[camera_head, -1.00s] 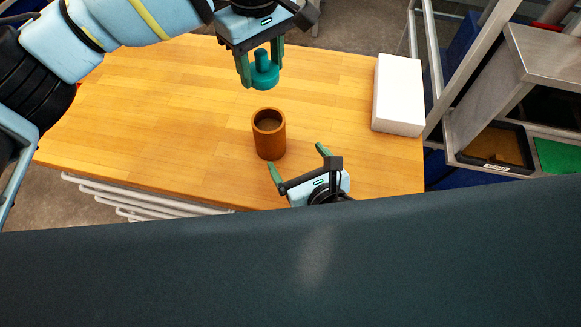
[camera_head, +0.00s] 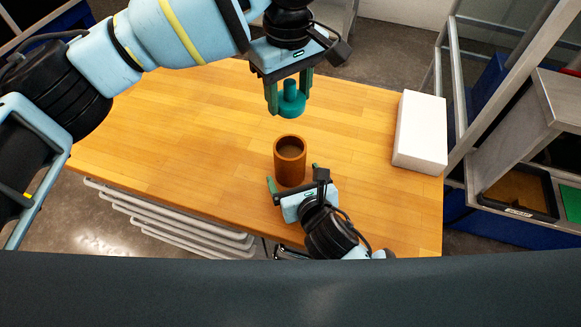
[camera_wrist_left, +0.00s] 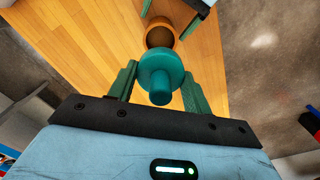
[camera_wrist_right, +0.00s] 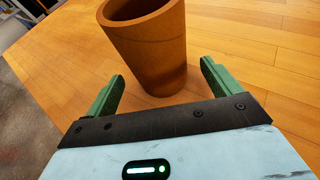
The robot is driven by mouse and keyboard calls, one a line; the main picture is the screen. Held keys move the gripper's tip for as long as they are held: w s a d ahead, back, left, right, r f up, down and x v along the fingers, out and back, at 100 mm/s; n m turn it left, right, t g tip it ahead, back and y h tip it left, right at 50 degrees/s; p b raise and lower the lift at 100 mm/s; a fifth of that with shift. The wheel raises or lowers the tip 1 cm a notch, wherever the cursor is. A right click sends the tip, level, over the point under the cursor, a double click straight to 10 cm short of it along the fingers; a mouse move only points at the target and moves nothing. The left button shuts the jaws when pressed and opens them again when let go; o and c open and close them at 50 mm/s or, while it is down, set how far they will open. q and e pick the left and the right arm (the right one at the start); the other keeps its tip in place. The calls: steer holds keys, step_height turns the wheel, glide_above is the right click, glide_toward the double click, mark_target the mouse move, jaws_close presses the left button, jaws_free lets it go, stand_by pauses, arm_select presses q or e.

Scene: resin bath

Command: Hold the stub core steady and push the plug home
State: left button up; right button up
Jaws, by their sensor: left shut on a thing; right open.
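The stub core is a brown, open-topped hollow cylinder (camera_head: 289,165) standing upright on the wooden table. It also shows in the right wrist view (camera_wrist_right: 150,50) and partly in the left wrist view (camera_wrist_left: 160,33). The plug is a teal stepped piece with a knob on top (camera_head: 291,102). My left gripper (camera_head: 289,97) is shut on the plug's knob and holds it above the core, apart from it. In the left wrist view the plug (camera_wrist_left: 161,75) partly hides the core. My right gripper (camera_head: 293,174) is open low at the core's near side, its fingers (camera_wrist_right: 160,85) to either side of it.
The wooden table (camera_head: 190,120) is mostly clear around the core. A white block (camera_head: 420,132) stands at the table's right edge. A metal rack with a dark tray (camera_head: 522,193) stands to the right, beyond the table.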

steer(key=shift+x, duration=2.15)
steer(key=shift+c, duration=0.3)
steer(key=c, duration=1)
steer(key=shift+c, duration=0.2)
steer(key=o, duration=1)
steer(key=c, duration=0.8)
